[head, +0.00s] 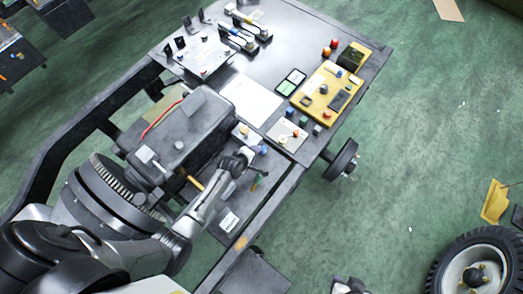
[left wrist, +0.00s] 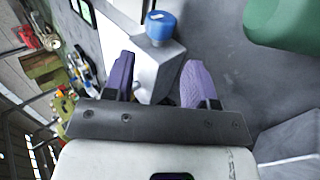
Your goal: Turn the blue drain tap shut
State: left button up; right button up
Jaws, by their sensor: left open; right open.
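The blue tap (left wrist: 161,27) shows in the left wrist view as a round blue knob on a pale block (left wrist: 150,60). In the head view a small blue knob (head: 263,150) is just beyond my left gripper (head: 246,156). In the left wrist view my left gripper (left wrist: 158,80) is open, its two purple fingers apart and pointing towards the tap. The tap is beyond the fingertips, and nothing is between them. The tap's underside is hidden. My right gripper (head: 347,286) is at the bottom edge of the head view, partly cut off.
A dark grey box-like unit (head: 180,135) stands left of my left gripper. A green part (head: 258,181) is close on its right; a large green shape (left wrist: 284,22) shows in the left wrist view. A yellow panel (head: 318,85) is farther back. A wheel (head: 472,268) lies at bottom right.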

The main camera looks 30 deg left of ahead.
pick_arm(q)
jog(key=b+x, duration=0.2)
jog(key=x, duration=0.4)
jog(key=shift+w+f, duration=0.15)
jog(key=shift+f, duration=0.15)
jog(key=shift+w+d+f+b, duration=0.1)
jog(key=shift+w+f+b, duration=0.3)
jog(key=shift+w, duration=0.2)
jog(key=shift+f, duration=0.15)
jog(key=c, duration=0.6)
jog(key=shift+c, duration=0.3)
